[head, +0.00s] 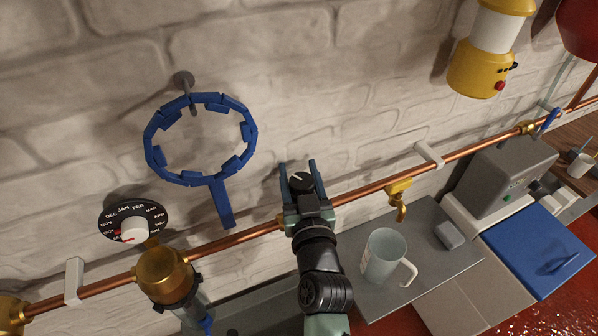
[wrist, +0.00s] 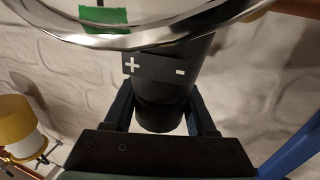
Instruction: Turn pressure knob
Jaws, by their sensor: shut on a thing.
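The pressure knob (head: 299,183) is black, with a small white mark on its top in the head view. In the wrist view the black knob (wrist: 160,117) sits below a dark collar (wrist: 155,67) marked with a white plus and minus. Above the collar is a round silver-rimmed gauge (wrist: 215,32) with a green patch, partly cut off by the frame. My gripper (head: 297,172) is shut on the knob, with one blue finger on each side. In the wrist view, both fingers of my gripper (wrist: 158,100) flank it.
A copper pipe (head: 375,188) runs along the white brick wall. A blue ring-shaped tool (head: 227,203) hangs left of my gripper, near a black month dial (head: 133,221). A mug (head: 383,257) stands below a brass tap (head: 398,195). A yellow lantern (head: 472,75) hangs upper right.

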